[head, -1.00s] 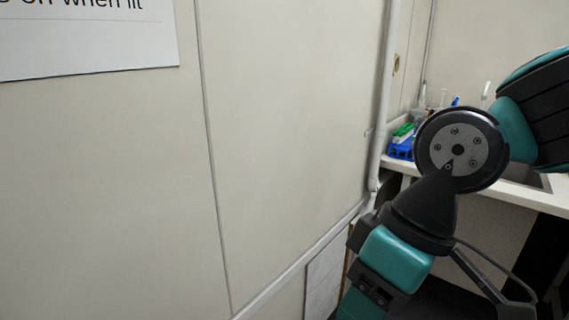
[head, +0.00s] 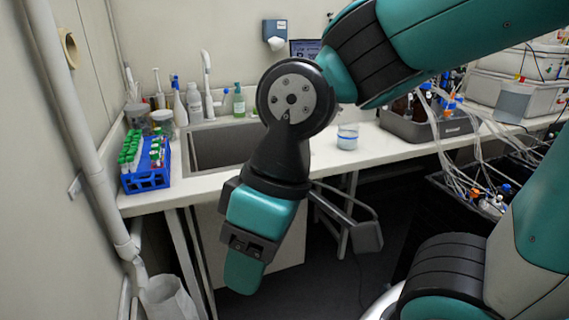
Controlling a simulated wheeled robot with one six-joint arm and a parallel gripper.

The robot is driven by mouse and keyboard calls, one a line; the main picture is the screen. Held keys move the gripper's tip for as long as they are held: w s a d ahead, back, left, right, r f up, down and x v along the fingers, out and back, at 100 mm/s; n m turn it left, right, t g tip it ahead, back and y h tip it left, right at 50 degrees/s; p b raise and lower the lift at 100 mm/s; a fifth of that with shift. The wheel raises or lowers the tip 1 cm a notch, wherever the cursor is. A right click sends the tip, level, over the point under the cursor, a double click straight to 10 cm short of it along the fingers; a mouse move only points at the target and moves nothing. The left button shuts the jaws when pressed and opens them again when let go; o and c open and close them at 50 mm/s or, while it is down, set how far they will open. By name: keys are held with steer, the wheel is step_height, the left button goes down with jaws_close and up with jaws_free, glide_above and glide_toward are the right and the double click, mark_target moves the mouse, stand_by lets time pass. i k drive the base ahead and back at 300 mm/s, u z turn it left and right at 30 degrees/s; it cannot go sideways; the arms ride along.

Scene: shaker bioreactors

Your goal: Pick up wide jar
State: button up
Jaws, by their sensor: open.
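My gripper (head: 352,222) shows partly in the head view, beyond my bent forearm. One dark finger linkage with a grey pad is visible, and it looks open and empty. The other finger is hidden. It hangs below the counter edge, apart from the jars. Two jars with grey lids, the left jar (head: 137,116) and the right jar (head: 162,122), stand on the counter behind a blue rack. A clear vessel with pale blue liquid (head: 347,137) stands on the counter right of the sink. I cannot tell which of these is the wide jar.
A blue rack (head: 147,180) of capped tubes stands at the counter's left front. Bottles stand by the sink (head: 220,147). A grey tray (head: 425,130) of bottles and tubing equipment are at right. A pipe (head: 85,150) runs along the left wall.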

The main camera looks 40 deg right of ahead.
mark_target(347, 136)
steer(key=z, duration=0.3)
steer(key=i, duration=0.5)
steer(key=u, duration=1.25)
steer(key=k, duration=1.4)
steer(key=z, duration=1.05)
steer(key=i, duration=1.35)
steer(key=z, duration=0.05)
